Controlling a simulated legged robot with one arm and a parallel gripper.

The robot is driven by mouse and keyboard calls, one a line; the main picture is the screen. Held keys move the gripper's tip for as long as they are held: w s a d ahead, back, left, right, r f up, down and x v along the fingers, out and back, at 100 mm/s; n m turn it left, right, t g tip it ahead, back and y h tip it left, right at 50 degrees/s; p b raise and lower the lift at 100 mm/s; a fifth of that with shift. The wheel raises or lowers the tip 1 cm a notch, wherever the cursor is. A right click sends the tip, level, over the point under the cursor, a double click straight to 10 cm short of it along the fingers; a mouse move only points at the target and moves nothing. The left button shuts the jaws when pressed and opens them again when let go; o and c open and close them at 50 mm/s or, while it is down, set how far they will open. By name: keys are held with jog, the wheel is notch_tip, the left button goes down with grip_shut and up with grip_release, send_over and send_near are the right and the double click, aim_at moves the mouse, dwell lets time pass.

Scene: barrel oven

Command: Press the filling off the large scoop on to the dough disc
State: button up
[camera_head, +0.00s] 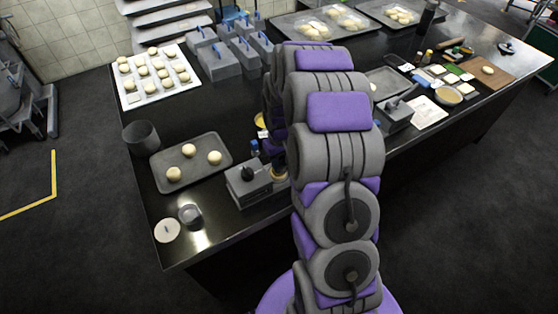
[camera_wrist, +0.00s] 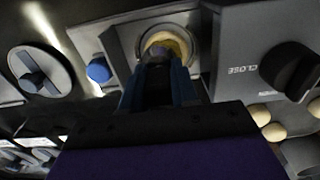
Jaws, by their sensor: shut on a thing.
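In the wrist view my gripper (camera_wrist: 160,62) has its blue fingers shut on a small dark tool (camera_wrist: 158,54), seen end-on; I cannot tell its full shape. Just beyond the fingertips is a yellowish mass (camera_wrist: 168,42), probably the filling, inside a pale round rim (camera_wrist: 190,43). I cannot tell whether this rim is the dough disc or the large scoop, nor whether the tool touches the yellow mass. In the head view my arm hides most of this spot; part of a small pale round thing (camera_head: 279,174) shows at the arm's left side.
A grey box with a black knob (camera_head: 247,174), marked CLOSE in the wrist view (camera_wrist: 243,70), stands close beside the work spot. A tray (camera_head: 160,158) with three dough balls lies left of it.

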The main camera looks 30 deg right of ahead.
jog(key=shift+d+r+p, duration=0.3)
jog(key=shift+d+r, duration=0.15)
jog(key=shift+r, duration=0.3)
jog(key=shift+d+r, duration=0.15)
jog(key=shift+r, duration=0.45)
jog(key=shift+a+r+p, duration=0.25)
jog(key=shift+r+p, duration=0.15)
jog(key=shift+r, duration=0.2)
jog(key=shift+a+r+p, duration=0.25)
jog(key=shift+r+p, duration=0.1)
jog(key=shift+r, duration=0.85)
jog(key=shift+d+r, duration=0.1)
jog(key=shift+d, duration=0.25)
jog(key=shift+a, duration=0.25)
